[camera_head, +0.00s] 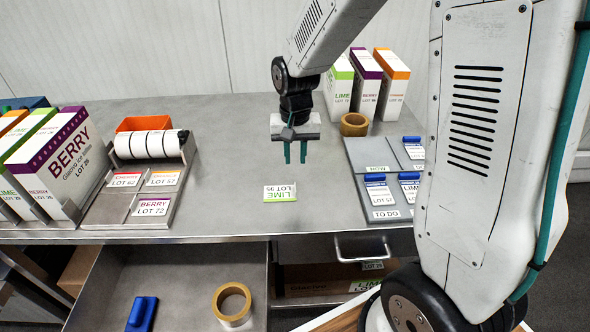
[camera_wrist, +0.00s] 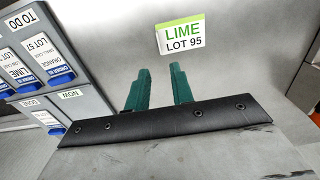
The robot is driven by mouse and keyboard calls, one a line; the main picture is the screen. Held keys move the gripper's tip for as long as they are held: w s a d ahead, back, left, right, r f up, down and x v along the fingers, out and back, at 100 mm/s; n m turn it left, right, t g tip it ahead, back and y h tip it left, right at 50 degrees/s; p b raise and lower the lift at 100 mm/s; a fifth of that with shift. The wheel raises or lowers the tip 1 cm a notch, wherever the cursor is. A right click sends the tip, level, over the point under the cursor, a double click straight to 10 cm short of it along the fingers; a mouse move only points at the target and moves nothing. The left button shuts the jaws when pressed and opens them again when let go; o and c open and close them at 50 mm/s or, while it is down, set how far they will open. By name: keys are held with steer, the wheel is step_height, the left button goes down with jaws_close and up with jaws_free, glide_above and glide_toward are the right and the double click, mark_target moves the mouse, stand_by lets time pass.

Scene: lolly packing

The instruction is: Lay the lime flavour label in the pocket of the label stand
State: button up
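The lime label (camera_head: 280,193), white with a green band and "LOT 95", lies flat on the metal table near its front. It also shows in the wrist view (camera_wrist: 181,36), beyond the fingertips. My gripper (camera_head: 295,161) hangs above the table, behind the label in the head view. Its two green fingers (camera_wrist: 158,72) are apart with nothing between them. The label stand (camera_head: 87,213) is at the left, with a red-banded label, an orange-banded label and a purple-banded berry label (camera_head: 152,207) in pockets. Its front left pocket (camera_head: 108,209) looks empty.
Tall flavour boxes (camera_head: 62,165) stand left of the stand; white rolls (camera_head: 147,145) sit behind its pockets. An order board (camera_head: 352,160) with blue-clipped cards is at the right. A tape roll (camera_head: 354,124) and more boxes (camera_head: 367,85) stand behind. An open drawer (camera_head: 180,270) juts out below.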

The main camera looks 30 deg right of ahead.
steer(key=s+r+n, duration=0.2)
steer(key=s+r, duration=0.9)
steer(key=r, duration=0.1)
steer(key=shift+d+r+t, duration=0.15)
steer(key=shift+r+t, duration=0.2)
steer(key=shift+t, duration=0.05)
steer(key=shift+o, duration=0.4)
steer(key=s+r+n, duration=0.2)
steer(key=s+r, duration=0.1)
steer(key=s, duration=1.1)
steer(key=shift+r+t, duration=0.3)
steer(key=shift+r, duration=0.05)
steer(key=o, duration=0.8)
steer(key=shift+s+d, duration=0.1)
steer(key=shift+s, duration=0.2)
steer(key=n+g+h, duration=0.3)
steer(key=n+h, duration=0.1)
steer(key=n, duration=1)
glide_toward(292, 192)
steer(key=shift+s+d+x, duration=0.1)
steer(key=shift+d+x, duration=0.1)
steer(key=shift+x, duration=1.55)
steer(key=shift+s+d+x, duration=0.15)
steer(key=shift+d+x, duration=0.1)
steer(key=shift+x, duration=1.55)
